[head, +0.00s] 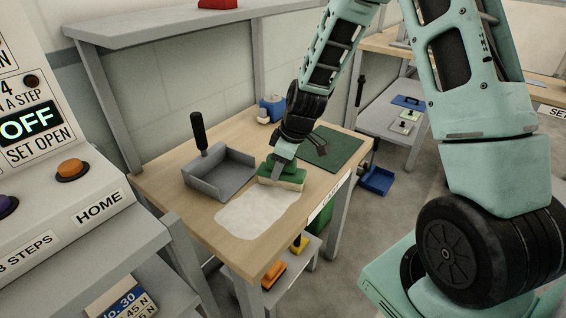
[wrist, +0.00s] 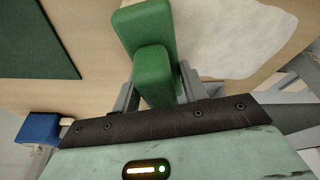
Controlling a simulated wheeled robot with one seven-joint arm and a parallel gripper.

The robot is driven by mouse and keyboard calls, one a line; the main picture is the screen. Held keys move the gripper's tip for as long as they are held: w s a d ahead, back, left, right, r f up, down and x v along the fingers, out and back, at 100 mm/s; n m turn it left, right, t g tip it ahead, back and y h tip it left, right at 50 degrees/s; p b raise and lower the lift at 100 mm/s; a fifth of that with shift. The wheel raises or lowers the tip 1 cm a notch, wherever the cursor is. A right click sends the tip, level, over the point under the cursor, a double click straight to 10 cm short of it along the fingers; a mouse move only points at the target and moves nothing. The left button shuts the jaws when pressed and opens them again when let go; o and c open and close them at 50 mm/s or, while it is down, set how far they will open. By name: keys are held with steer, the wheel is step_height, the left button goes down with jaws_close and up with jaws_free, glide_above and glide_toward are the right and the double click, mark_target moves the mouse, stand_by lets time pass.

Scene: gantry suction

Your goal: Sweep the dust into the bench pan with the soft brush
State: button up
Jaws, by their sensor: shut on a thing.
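The soft brush has a green back (head: 270,170) and pale bristles. It is on the bench at the edge of the dust. My gripper (head: 277,160) is shut on the brush's green handle, which also shows between the fingers in the wrist view (wrist: 153,75). The dust (head: 255,210) is a pale, flat patch near the bench's front edge, also seen in the wrist view (wrist: 230,35). The grey bench pan (head: 205,188), with a black upright handle, sits on the bench left of the brush and behind the dust. The bristles' exact contact with the bench is hidden in the wrist view.
A dark green mat (head: 332,147) lies right of the brush. A blue item (head: 272,108) stands at the bench's back. A control panel (head: 50,150) with buttons is at the left. A blue bin (head: 377,181) is beyond the bench's right side. The bench's near left corner is bare.

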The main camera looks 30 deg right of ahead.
steer(key=shift+s+a+f, duration=0.15)
steer(key=shift+s+a, duration=0.15)
steer(key=shift+a, duration=0.3)
steer(key=shift+s+a+f, duration=0.1)
steer(key=shift+s+a, duration=0.15)
steer(key=shift+a, duration=0.3)
steer(key=shift+s+a+r, duration=0.15)
steer(key=shift+s+a, duration=0.25)
steer(key=shift+a, duration=0.35)
steer(key=shift+s+a+r, duration=0.15)
steer(key=shift+s+a, duration=0.2)
steer(key=shift+a, duration=0.35)
steer(key=shift+a+f, duration=0.15)
steer(key=shift+a, duration=0.2)
steer(key=shift+w+a+f, duration=0.1)
steer(key=shift+w+a, duration=0.25)
steer(key=shift+w, duration=0.2)
steer(key=shift+w+a+r+p, duration=0.15)
steer(key=shift+w+a+p, duration=0.15)
steer(key=shift+w, duration=0.4)
steer(key=shift+w+a+r+p, duration=0.1)
steer(key=shift+w+a+p, duration=0.15)
steer(key=shift+w, duration=0.4)
steer(key=shift+w+a+f, duration=0.1)
steer(key=shift+w+f, duration=0.05)
steer(key=shift+w, duration=0.35)
